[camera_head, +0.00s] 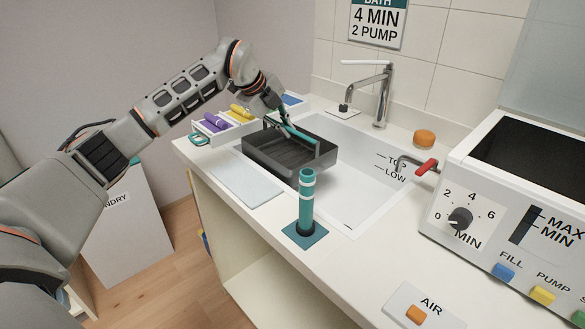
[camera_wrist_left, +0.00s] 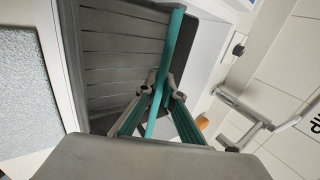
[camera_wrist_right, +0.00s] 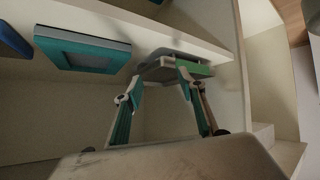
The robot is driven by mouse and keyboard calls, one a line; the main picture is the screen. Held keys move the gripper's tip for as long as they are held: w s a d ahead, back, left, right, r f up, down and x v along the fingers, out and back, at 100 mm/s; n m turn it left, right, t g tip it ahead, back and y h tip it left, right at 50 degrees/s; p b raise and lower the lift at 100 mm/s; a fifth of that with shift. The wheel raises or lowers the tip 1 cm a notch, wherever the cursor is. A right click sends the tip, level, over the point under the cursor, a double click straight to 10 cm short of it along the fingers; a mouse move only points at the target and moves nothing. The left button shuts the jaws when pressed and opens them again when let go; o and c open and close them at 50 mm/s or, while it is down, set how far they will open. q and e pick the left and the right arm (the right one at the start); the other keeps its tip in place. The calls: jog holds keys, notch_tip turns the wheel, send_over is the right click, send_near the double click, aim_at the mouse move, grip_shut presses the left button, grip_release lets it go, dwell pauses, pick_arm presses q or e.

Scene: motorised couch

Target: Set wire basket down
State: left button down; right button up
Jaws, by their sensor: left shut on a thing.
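The wire basket (camera_head: 288,150) is a dark grey slatted tray with a teal bar handle (camera_head: 300,133). In the head view it sits over the left part of the white sink (camera_head: 345,185), roughly level; I cannot tell whether it touches anything below. My left gripper (camera_head: 283,122) is shut on the teal handle. In the left wrist view the fingers (camera_wrist_left: 160,88) close around the handle, with the basket (camera_wrist_left: 120,50) beyond. My right gripper (camera_wrist_right: 160,75) shows only in the right wrist view, fingers apart, near a grey and green piece (camera_wrist_right: 180,65) under a pale ledge.
A pale mat (camera_head: 245,183) lies left of the sink. A teal cylinder (camera_head: 306,200) stands on the front counter. Coloured bottles (camera_head: 216,121) in a white tray are behind the basket. The faucet (camera_head: 380,95) rises at the back, and a control box (camera_head: 500,215) stands right.

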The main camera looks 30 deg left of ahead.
aim_at(282, 158)
pick_arm(q)
notch_tip(282, 158, down, 7)
jog(key=shift+f+b, duration=0.1)
jog(key=shift+b, duration=0.4)
pick_arm(e)
jog(key=shift+w+d+f, duration=0.15)
jog(key=shift+d+f, duration=0.05)
jog(key=shift+f, duration=0.2)
pick_arm(q)
jog(key=shift+f, duration=0.35)
pick_arm(e)
jog(key=shift+w+r, duration=0.1)
pick_arm(q)
notch_tip(282, 158, down, 4)
jog(key=shift+f+b, duration=0.1)
jog(key=shift+b, duration=0.35)
pick_arm(e)
jog(key=shift+s+f, duration=0.25)
jog(key=shift+f, duration=0.3)
jog(key=shift+w+r, duration=0.35)
jog(key=shift+r, duration=0.15)
pick_arm(q)
jog(key=c, duration=2.2)
grip_release()
pick_arm(e)
jog(key=shift+s+f, duration=0.1)
jog(key=shift+f, duration=0.05)
